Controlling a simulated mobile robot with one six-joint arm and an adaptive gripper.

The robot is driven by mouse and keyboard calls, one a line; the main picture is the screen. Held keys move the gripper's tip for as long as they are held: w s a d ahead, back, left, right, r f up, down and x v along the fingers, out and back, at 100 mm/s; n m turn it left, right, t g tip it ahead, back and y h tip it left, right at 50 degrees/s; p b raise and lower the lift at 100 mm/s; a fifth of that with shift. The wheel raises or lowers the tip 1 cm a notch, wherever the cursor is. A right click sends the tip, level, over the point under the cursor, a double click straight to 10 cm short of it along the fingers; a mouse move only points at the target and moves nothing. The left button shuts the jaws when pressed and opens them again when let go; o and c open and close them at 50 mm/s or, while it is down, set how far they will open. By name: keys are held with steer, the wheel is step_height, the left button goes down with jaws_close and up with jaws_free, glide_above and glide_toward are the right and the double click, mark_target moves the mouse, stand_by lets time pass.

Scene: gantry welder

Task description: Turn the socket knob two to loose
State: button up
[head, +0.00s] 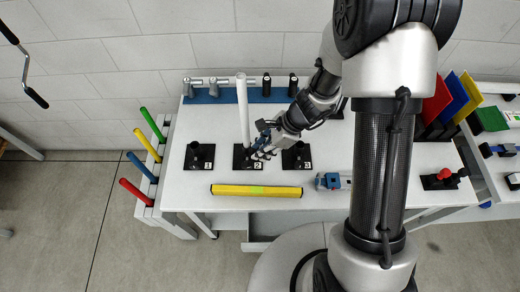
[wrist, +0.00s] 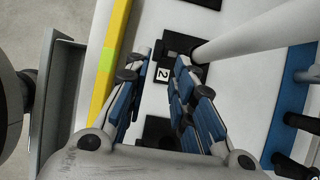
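Socket two is a black base plate (head: 239,165) with a "2" label, in the middle of three such plates on the white table. A tall white rod (head: 243,105) stands upright in it; the rod's foot also shows in the wrist view (wrist: 220,42). My gripper (head: 264,152) is low over the table, just right of the rod. In the wrist view my gripper (wrist: 163,57) has its blue-padded fingers apart, with the "2" label (wrist: 163,74) seen between them. Nothing is held. The knob of socket two is not clearly told apart from the dark plate (wrist: 175,42).
A yellow bar (head: 230,190) with a green patch lies in front. A blue vise-like block (head: 329,181) sits right. Coloured rods (head: 147,146) line the left edge.

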steer(key=d+f+y, duration=0.3)
steer(key=d+y, duration=0.1)
steer(key=d, duration=0.1)
steer(key=y+b, duration=0.1)
steer(key=y, duration=0.3)
glide_toward(249, 163)
steer(key=b+x, duration=0.1)
steer(key=x, duration=0.9)
steer(key=shift+s+a+f+b, duration=0.1)
steer(key=shift+a+f+b, duration=0.05)
steer(key=shift+a+b, duration=0.2)
steer(key=shift+c, duration=0.5)
jaws_close()
